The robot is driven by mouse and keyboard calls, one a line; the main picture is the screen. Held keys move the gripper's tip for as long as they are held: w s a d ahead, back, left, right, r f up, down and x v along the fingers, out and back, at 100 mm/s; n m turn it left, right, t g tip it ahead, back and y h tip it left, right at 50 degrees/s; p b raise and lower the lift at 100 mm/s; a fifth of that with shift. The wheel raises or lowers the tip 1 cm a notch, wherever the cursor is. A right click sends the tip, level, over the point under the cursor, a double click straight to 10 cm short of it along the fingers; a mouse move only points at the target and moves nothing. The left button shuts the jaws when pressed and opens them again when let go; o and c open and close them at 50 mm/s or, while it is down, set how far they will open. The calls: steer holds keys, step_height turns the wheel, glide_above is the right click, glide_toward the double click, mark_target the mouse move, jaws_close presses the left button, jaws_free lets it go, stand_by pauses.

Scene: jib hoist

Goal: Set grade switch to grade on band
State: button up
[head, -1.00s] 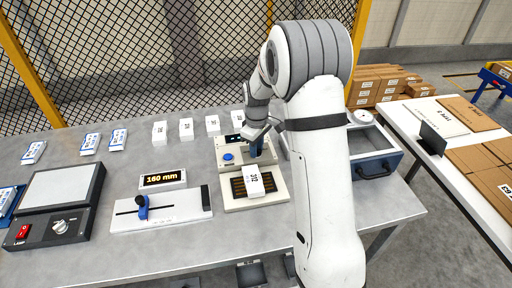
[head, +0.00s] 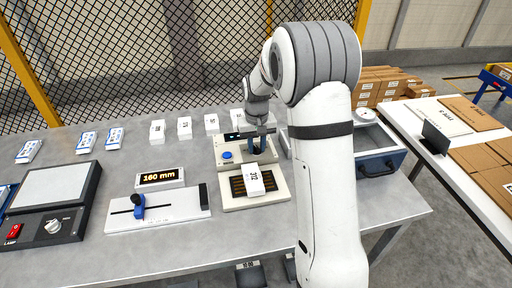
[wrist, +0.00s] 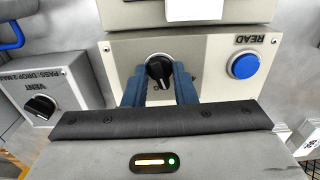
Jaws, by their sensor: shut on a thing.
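The grade switch appears to be the black round knob (wrist: 159,71) with a white pointer line on a beige panel (wrist: 205,85) in the wrist view. Its label below is mostly hidden by my gripper, so I cannot read the setting. My gripper (wrist: 160,88) has its two blue fingers shut on the knob, one on each side. In the head view my gripper (head: 258,148) is at the right of the beige device (head: 230,160), and the knob is hidden there. A blue READ button (wrist: 245,64) is beside the knob; it also shows in the head view (head: 227,155).
A white box marked 312 (head: 254,181) lies on the slotted tray in front of the device. A grey box with a VENT knob (wrist: 40,106) stands at the left in the wrist view. A 160 mm display (head: 160,177) and slide gauge (head: 165,208) stand left of the device.

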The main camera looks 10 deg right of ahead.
mark_target(257, 147)
steer(key=shift+m+b, duration=0.3)
steer(key=shift+m, duration=1.1)
steer(key=o, duration=1)
step_height(257, 147, up, 8)
steer(key=shift+f+b, duration=0.25)
steer(key=shift+b, duration=0.15)
steer(key=shift+r, duration=0.15)
